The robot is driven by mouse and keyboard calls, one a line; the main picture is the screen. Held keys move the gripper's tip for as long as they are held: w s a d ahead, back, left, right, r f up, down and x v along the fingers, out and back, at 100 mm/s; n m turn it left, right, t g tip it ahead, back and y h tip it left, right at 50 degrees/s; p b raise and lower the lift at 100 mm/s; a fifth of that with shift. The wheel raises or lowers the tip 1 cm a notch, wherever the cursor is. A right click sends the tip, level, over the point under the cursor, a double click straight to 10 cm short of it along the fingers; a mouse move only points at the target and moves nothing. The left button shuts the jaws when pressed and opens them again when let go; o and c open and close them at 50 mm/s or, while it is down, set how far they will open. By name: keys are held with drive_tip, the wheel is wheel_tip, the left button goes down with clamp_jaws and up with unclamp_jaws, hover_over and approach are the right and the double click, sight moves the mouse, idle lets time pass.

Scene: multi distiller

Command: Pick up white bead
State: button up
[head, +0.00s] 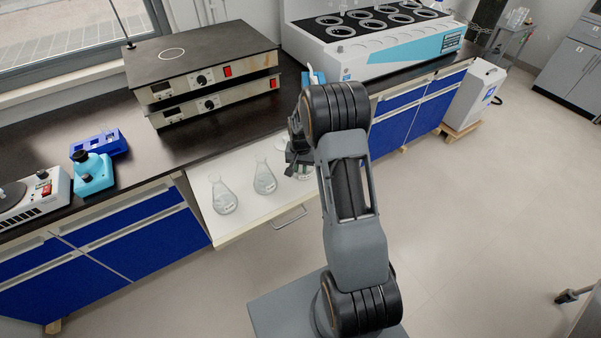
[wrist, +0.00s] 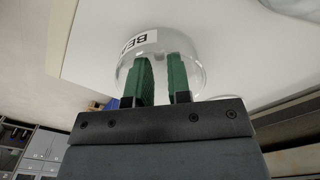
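No small white bead can be made out in either view. A clear round glass vessel (wrist: 190,48) with a white label reading "BEA" stands on the white surface in the wrist view. My gripper (wrist: 161,60) has two green fingers with a gap between them, and they overlap this vessel in the picture. I cannot tell whether they are in front of the glass or inside it. In the head view my gripper (head: 298,152) is over the right part of the white pull-out shelf (head: 245,218), and the arm partly hides the glassware under it (head: 303,173).
Two conical flasks, one at the left (head: 224,198) and one nearer the gripper (head: 264,181), stand on the shelf. Stacked hot plates (head: 205,75) and a white-and-blue machine (head: 400,50) stand on the dark bench.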

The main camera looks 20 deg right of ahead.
drive_tip(key=shift+s+f, duration=0.15)
drive_tip(key=shift+f, duration=0.5)
